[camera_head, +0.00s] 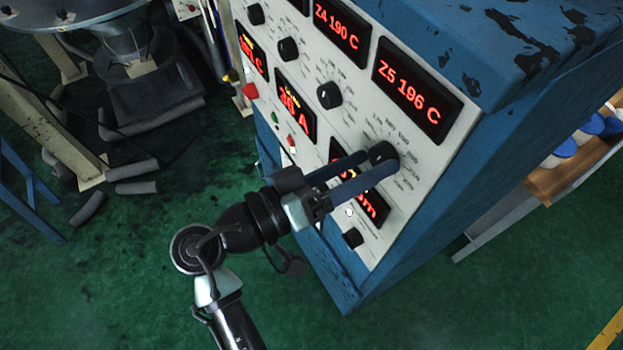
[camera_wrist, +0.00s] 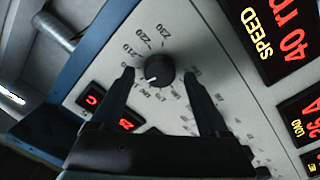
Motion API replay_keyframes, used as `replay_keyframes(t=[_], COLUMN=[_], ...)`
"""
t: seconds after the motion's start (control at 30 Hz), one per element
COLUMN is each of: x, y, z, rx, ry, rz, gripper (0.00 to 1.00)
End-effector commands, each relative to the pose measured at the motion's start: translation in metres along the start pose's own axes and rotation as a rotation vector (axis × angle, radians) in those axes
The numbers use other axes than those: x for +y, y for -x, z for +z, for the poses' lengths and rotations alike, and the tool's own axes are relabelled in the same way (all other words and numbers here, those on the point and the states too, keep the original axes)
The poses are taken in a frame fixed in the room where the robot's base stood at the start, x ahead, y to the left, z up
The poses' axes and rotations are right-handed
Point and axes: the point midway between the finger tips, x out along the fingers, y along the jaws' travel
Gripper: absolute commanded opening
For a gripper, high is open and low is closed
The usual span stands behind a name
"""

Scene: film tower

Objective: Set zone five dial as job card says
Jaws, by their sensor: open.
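The zone five dial (camera_head: 383,155) is a black round knob below the red Z5 display (camera_head: 417,90), which reads 196 C. In the wrist view the dial (camera_wrist: 160,70) has a white pointer line towards the lower left, on a printed scale with 210, 220 and 230 above and left of it. My gripper (camera_head: 376,168) is open at the panel. In the wrist view its fingers (camera_wrist: 160,78) stand on either side of the dial, with a visible gap on each side. No job card is visible in these frames.
Other knobs (camera_head: 329,95) and a Z4 display (camera_head: 337,30) reading 190 C line the sloping white panel. A speed display (camera_wrist: 290,30) reads 40. A lower display (camera_head: 372,208) is partly hidden by my fingers. Green floor (camera_head: 150,270) is open at the lower left.

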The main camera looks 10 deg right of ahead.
Motion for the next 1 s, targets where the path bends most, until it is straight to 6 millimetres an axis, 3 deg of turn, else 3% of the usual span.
replay_keyframes(t=[0.17, 0.63, 0.8, 1.0], x=[-0.003, -0.002, -0.001, 0.000], y=[0.015, 0.110, 0.126, 0.130], z=[0.001, 0.001, 0.000, 0.000], rx=[0.004, 0.005, 0.003, 0.001], ry=[-0.001, -0.004, -0.002, -0.001], rz=[-0.003, -0.003, -0.001, 0.000], gripper=[0.79, 0.79, 0.79, 0.79])
